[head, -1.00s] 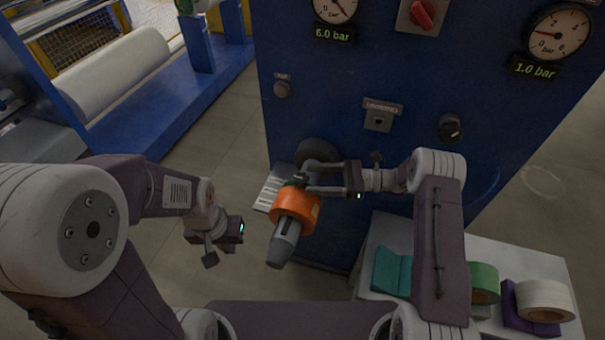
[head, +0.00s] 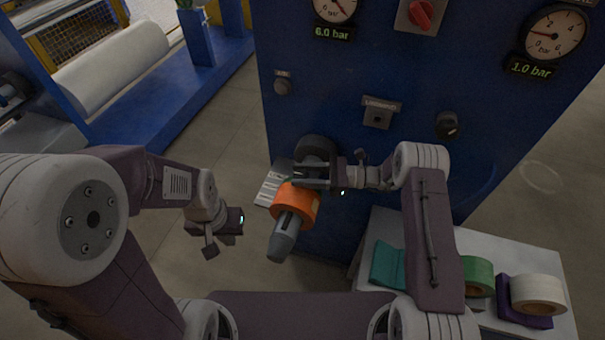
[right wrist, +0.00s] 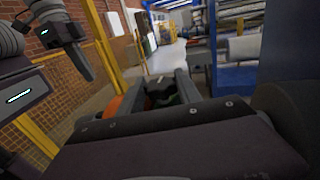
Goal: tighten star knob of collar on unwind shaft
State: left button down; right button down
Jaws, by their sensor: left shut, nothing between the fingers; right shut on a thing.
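The grey unwind shaft (head: 285,238) sticks out from the blue cabinet and carries an orange ring (head: 293,207). My right gripper (head: 296,176) is at the cabinet side of the orange ring and shut on the star knob. In the right wrist view the dark star knob (right wrist: 160,88), with some green by it, sits between the fingers (right wrist: 166,92). The collar is mostly hidden behind the gripper, so I cannot tell how tight the knob is. My left gripper (head: 212,252) is shut and empty, left of the shaft and apart from it.
The blue cabinet (head: 400,70) with gauges, a red switch (head: 420,14) and black knobs rises behind the shaft. A white table (head: 490,240) at the right holds a green roll (head: 477,275) and a cream roll (head: 538,294). Floor between the left gripper and shaft is clear.

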jog(key=shift+s+r+m+t+h+p, duration=0.15)
jog(key=shift+m+t+p, duration=0.4)
jog(key=shift+t, duration=0.3)
jog(key=shift+w+r+m+t+h+p, duration=0.15)
jog(key=shift+m+t+p, duration=0.35)
jog(key=shift+t, duration=0.35)
jog(key=m+t, duration=0.2)
jog(key=shift+s+f+t+h+p, duration=0.15)
jog(key=shift+t+h+p, duration=0.15)
jog(key=shift+h, duration=0.1)
jog(key=m+t+h, duration=0.2)
jog(key=t, duration=0.1)
jog(key=shift+a+f+m+t, duration=0.1)
jog(key=shift+m+t, duration=0.15)
jog(key=shift+t, duration=0.05)
jog(key=shift+m+t+h, duration=1.5)
jog(key=shift+t+h, duration=0.3)
jog(key=shift+m, duration=0.3)
jog(key=c, duration=0.8)
grip_release()
